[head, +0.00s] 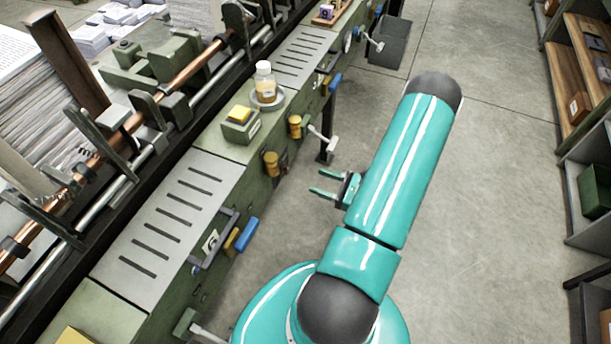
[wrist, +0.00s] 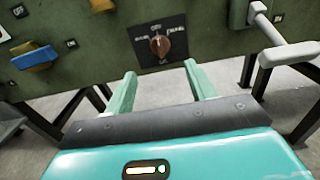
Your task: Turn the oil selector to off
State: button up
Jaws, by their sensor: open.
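The selector is a reddish-brown knob (wrist: 159,45) on a dark square plate (wrist: 143,35) with small white labels that I cannot read clearly. It is on the green machine front and its pointer looks roughly upright. In the head view, the selector (head: 284,161) is small, between a yellow knob and a white handle. My gripper (wrist: 160,72) is open and empty, its two pale green fingers pointing at the panel just below the knob and apart from it. In the head view, my gripper (head: 316,183) is to the right of the machine front with a gap.
A white T-handle (wrist: 287,54) sticks out right of the selector. A blue handle (wrist: 35,57) is on the left and a yellow knob (wrist: 103,5) above. A bottle (head: 264,85) stands on the machine top. Shelves (head: 588,130) line the right; the floor between is clear.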

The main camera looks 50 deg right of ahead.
jog(key=shift+v, duration=1.7)
